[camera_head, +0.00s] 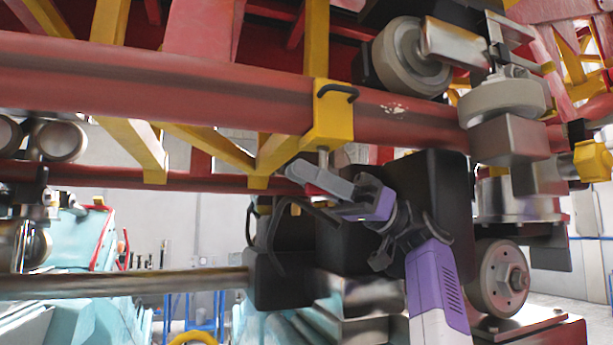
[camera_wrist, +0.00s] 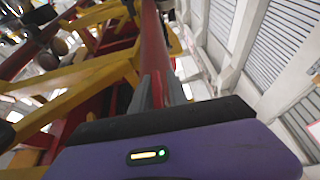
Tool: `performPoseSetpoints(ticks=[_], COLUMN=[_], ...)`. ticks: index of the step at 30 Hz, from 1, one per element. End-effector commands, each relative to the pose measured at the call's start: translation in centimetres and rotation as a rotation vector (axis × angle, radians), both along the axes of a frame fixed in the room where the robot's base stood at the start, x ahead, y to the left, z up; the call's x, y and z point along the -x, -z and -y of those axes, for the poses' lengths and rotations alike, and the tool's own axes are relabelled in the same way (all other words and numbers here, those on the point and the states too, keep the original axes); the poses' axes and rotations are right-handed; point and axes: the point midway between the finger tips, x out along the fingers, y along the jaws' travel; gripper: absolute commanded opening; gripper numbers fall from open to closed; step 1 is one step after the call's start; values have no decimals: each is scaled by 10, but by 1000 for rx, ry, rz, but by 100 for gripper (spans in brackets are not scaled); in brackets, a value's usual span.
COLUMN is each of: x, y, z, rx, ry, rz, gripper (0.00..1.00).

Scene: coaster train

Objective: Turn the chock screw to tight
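The yellow chock (camera_head: 333,125), with a black handle on top, sits around the red rail in the head view. The chock screw (camera_head: 323,158) hangs upright below it as a short metal shaft. A red piece, which looks like the screw's handle (camera_head: 314,190), shows by the grey fingers of my gripper (camera_head: 318,180). In the wrist view the red handle (camera_wrist: 157,90) fills the narrow gap between the fingers of my gripper (camera_wrist: 160,92). The gripper looks shut on it, just below the chock. The fingers hide part of the handle.
The red rail (camera_head: 200,90) runs above my gripper, with yellow braces (camera_head: 220,145) behind. Dark blocks (camera_head: 345,245) and a wheel assembly (camera_head: 500,280) stand close below and right. A metal rod (camera_head: 120,283) crosses at lower left. In the wrist view, the right side looks freer.

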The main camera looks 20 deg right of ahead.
Motion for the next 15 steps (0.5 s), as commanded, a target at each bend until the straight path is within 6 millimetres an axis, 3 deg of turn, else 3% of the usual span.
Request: performPoseSetpoints(ticks=[11,15], x=[0,-1], y=[1,8], z=[1,12], rx=[2,1], ry=[0,1], rz=[0,-2], gripper=[33,33])
